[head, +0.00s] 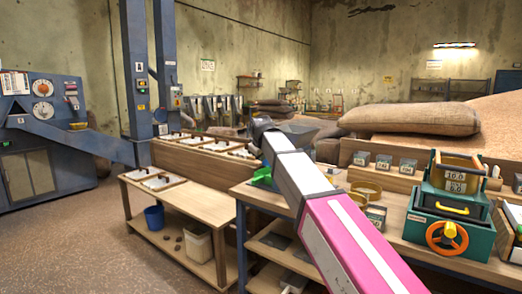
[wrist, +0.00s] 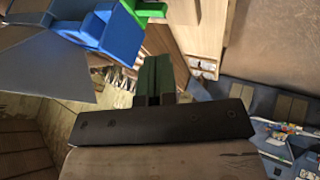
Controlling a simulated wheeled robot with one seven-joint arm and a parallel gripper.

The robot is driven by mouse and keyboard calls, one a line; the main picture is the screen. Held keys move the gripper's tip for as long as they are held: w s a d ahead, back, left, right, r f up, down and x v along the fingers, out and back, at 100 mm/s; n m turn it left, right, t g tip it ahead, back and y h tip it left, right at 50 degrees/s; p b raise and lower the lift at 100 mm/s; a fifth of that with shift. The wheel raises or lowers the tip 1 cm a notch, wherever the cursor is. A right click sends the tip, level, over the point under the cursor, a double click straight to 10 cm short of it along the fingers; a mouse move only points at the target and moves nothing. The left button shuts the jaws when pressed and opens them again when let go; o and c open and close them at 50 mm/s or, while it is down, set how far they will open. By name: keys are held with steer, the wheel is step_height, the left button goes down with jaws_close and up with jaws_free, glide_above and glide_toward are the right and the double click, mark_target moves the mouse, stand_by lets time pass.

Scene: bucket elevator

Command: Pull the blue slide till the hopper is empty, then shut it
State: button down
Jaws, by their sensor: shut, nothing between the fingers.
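The grey metal hopper (head: 302,131) stands on the bench behind my arm in the head view; my arm hides much of it. Its sloping grey side (wrist: 45,68) also shows at the left of the wrist view. The blue slide (wrist: 98,30) is at the upper left of the wrist view, beside a green part (wrist: 133,12). A green piece (head: 262,176) shows left of my arm in the head view. My gripper (wrist: 154,70) is shut and empty, apart from the slide and to its right in the wrist view. The hopper's inside is not visible.
My arm reaches across the wooden bench. A green machine with an orange handwheel (head: 447,238) stands at the right. A full sack (head: 410,119) lies behind. A lower table (head: 180,205) with shallow trays and a blue bucket (head: 154,217) is at the left.

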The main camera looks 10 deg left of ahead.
mark_target(266, 161)
steer(key=shift+w+d+f, duration=0.1)
steer(key=shift+w+d, duration=0.15)
steer(key=shift+w, duration=0.45)
steer(key=shift+w+d+f, duration=0.1)
steer(key=shift+w+d, duration=0.15)
steer(key=shift+w, duration=0.4)
steer(key=shift+w+d+f, duration=0.1)
steer(key=shift+w+d, duration=0.15)
steer(key=shift+w, duration=0.45)
steer(key=shift+w, duration=0.1)
steer(key=w, duration=0.1)
steer(key=w+d, duration=0.1)
steer(key=w, duration=0.1)
steer(key=w+d, duration=0.1)
steer(key=shift+w, duration=0.35)
